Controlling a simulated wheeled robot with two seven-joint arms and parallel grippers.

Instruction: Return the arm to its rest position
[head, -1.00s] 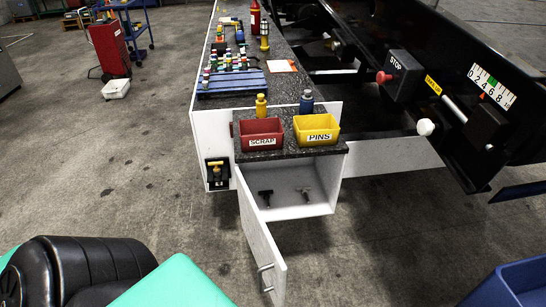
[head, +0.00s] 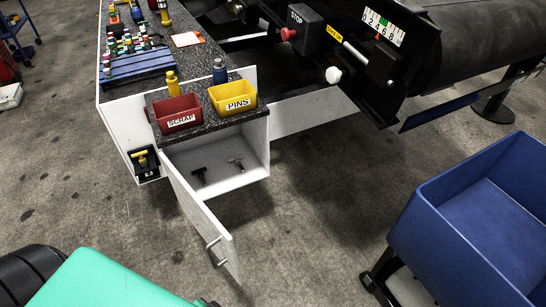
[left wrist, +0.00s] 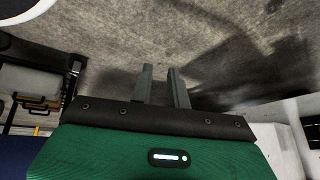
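My left gripper (left wrist: 160,70) shows in the left wrist view. Its two grey fingers are apart with nothing between them, over bare concrete floor. In the head view I cannot make out either gripper. A green, rounded part of mine (head: 105,285) fills the bottom left of the head view. A small dark shape at the bottom edge beside it is too cut off to tell. My right gripper is in neither view.
A cabinet's white door (head: 205,225) stands open, with two T-shaped items inside. The red SCRAP bin (head: 180,115) and yellow PINS bin (head: 233,97) sit above it. A large blue bin (head: 440,215) stands at right. Floor between is clear.

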